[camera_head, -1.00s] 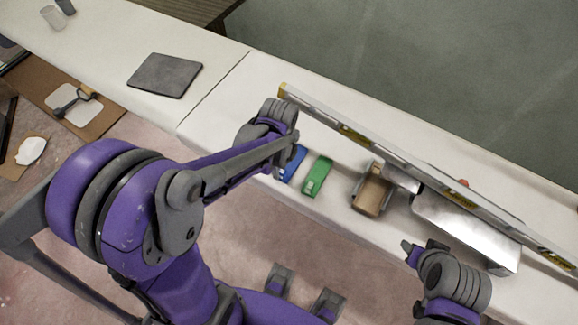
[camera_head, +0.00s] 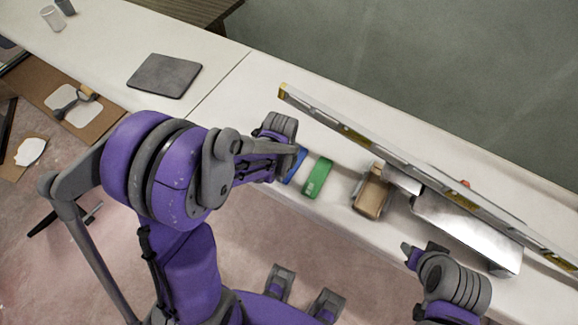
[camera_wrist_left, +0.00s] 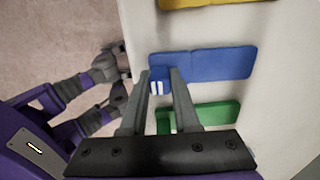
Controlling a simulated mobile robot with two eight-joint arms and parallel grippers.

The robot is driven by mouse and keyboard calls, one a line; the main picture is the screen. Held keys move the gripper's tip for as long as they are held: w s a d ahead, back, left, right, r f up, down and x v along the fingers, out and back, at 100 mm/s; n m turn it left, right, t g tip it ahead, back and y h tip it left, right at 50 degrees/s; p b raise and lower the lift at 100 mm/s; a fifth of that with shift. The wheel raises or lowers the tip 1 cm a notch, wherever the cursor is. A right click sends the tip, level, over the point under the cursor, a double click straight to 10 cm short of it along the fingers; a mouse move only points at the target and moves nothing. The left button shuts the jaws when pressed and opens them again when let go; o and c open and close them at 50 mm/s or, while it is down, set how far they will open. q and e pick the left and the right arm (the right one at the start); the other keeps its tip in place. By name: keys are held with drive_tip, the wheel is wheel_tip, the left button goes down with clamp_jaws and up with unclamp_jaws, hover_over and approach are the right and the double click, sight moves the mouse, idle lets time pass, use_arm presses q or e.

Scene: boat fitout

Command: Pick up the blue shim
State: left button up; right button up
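The blue shim (camera_head: 295,164) lies on the white bench, partly hidden behind my left arm in the head view. In the left wrist view the blue shim (camera_wrist_left: 220,64) lies across the view, with white stripes near its left end. My left gripper (camera_wrist_left: 161,72) is open, its two fingertips apart over the shim's left end, with blue and white surface showing between them. I cannot tell whether the fingers touch it. My right gripper (camera_head: 421,247) appears open and empty at the bench's front edge.
A green shim (camera_head: 317,177) lies just beside the blue one. A yellow piece (camera_wrist_left: 210,3) is on the blue shim's other side. A long level (camera_head: 345,129), a tan-and-grey block (camera_head: 372,195) and a metal box (camera_head: 465,230) stand to the right. A dark pad (camera_head: 165,75) lies left.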

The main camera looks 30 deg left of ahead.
use_arm(q)
clamp_jaws()
